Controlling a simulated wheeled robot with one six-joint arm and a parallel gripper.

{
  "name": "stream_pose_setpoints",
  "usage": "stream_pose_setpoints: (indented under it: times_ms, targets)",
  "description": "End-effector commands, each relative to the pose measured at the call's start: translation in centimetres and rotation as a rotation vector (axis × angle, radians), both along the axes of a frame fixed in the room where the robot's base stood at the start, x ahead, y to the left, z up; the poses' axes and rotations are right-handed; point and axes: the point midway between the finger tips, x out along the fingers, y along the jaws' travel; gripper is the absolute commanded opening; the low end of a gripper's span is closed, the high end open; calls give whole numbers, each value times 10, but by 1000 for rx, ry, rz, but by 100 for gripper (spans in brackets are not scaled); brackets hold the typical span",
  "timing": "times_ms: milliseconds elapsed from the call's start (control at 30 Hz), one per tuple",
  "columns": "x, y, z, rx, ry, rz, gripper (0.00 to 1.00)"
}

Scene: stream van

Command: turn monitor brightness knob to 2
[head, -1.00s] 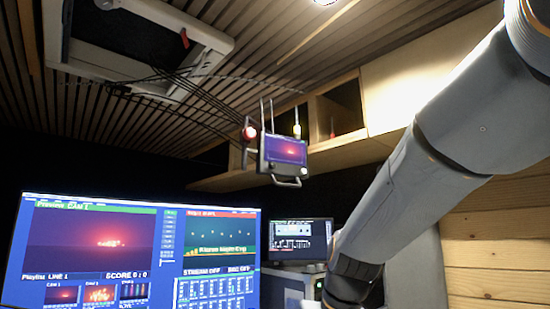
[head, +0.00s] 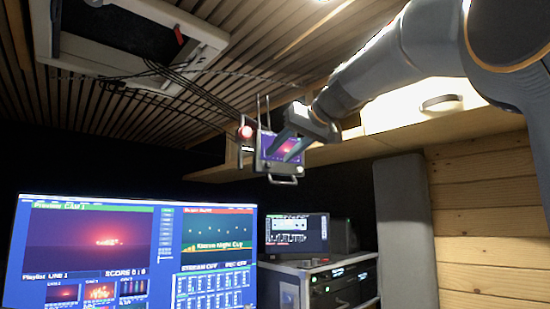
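The small hanging monitor (head: 272,166) has a dark frame, a purple-pink screen and a handle-like bar below it. It hangs under the wooden ceiling, right of centre in the head view. A small pale spot at its lower right corner may be the brightness knob; its marks and setting are too small to read.
A wooden shelf (head: 400,128) lies behind my arm. A big screen (head: 130,250) fills the lower left. A smaller screen (head: 296,235) and a rack (head: 343,285) stand below. Black cables (head: 160,75) run along the ceiling.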

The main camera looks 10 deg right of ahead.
Motion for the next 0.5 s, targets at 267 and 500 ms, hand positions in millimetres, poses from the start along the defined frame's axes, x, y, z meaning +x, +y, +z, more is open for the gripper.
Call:
stream_pose_setpoints:
  times_ms: [267, 500]
  targets:
    - [29, 13, -13, 1, 1, 0, 35]
    - [34, 15, -15, 0, 0, -1, 35]
